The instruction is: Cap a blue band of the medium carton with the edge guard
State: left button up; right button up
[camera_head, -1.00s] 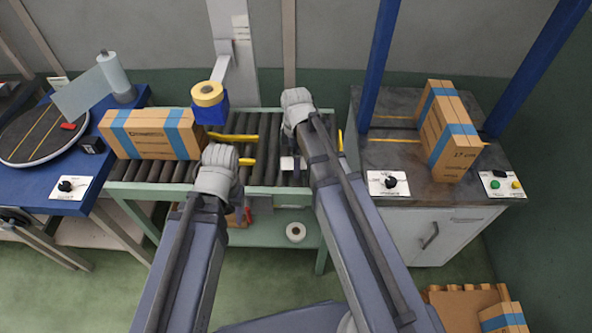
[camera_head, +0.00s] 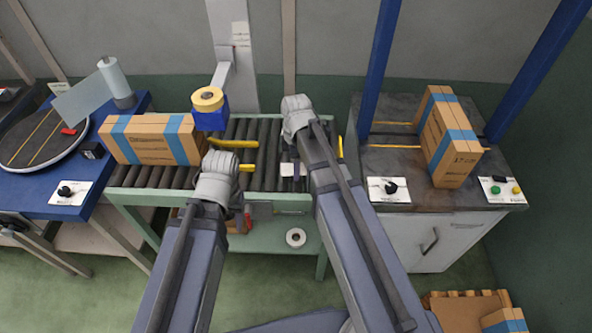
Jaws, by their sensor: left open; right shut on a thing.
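A brown carton (camera_head: 150,143) with two blue bands lies on the left part of the roller conveyor (camera_head: 160,178). Another blue-banded carton (camera_head: 454,158) stands on the dark right-hand counter. I cannot tell which is the medium one. My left gripper (camera_head: 218,165) is just right of the conveyor carton, over the rollers. It is open, with its jaws mostly hidden by the wrist. My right gripper (camera_head: 297,104) is further right, over the conveyor's back edge. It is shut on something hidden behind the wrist. I cannot make out the edge guard.
Yellow bars (camera_head: 234,143) lie above the rollers between my arms. A yellow tape roll (camera_head: 208,98) sits on a blue holder behind. A blue table (camera_head: 62,180) with a round turntable is at left. Blue posts (camera_head: 379,70) rise by the counter (camera_head: 400,160). A small carton is low right.

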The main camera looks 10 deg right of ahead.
jog(key=shift+r, duration=0.1)
jog(key=shift+c, duration=0.3)
notch_tip(320, 180, up, 10)
jog(key=p, duration=1)
